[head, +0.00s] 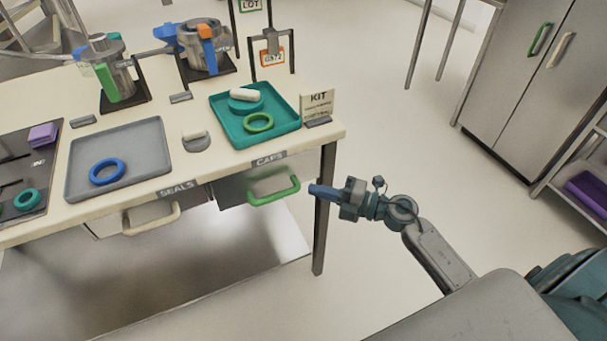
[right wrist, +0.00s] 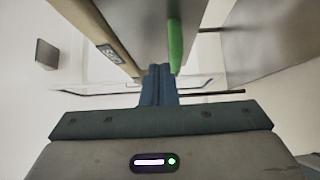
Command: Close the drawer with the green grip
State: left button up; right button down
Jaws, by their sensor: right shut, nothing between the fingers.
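The drawer with the green grip (head: 273,190) is under the table's front edge, below the "CAPS" label, and stands out a little from the table. Its front (head: 240,190) is grey metal. My right gripper (head: 314,190) is just right of the green grip in the head view, with its blue fingers together and nothing between them. In the right wrist view the fingers (right wrist: 158,75) are close beside the green grip (right wrist: 175,45); I cannot tell whether they touch. My left gripper is not in view.
A second drawer with a cream grip (head: 151,218) sits left, under "SEALS". The table (head: 225,165) holds a teal tray (head: 221,118) and a grey tray (head: 155,135) with rings. A table leg (head: 323,220) stands near my right gripper.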

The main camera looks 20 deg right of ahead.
aim_at(306, 166)
jog(key=w, duration=0.1)
jog(key=w+a, duration=0.1)
jog(key=w, duration=0.1)
jog(key=w+a, duration=0.1)
jog(key=shift+w, duration=0.25)
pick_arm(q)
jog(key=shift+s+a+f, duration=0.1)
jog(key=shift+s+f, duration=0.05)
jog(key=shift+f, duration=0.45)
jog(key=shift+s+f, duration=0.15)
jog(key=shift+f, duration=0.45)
pick_arm(e)
jog(key=shift+w+d, duration=0.1)
jog(key=shift+w, duration=0.45)
jog(key=shift+w+p, duration=0.15)
jog(key=shift+p, duration=0.15)
jog(key=w, duration=0.4)
jog(key=shift+w+p, duration=0.25)
jog(key=shift+p, duration=0.15)
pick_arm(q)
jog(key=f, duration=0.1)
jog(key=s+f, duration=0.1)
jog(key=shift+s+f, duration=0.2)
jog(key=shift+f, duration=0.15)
pick_arm(e)
jog(key=shift+r, duration=0.2)
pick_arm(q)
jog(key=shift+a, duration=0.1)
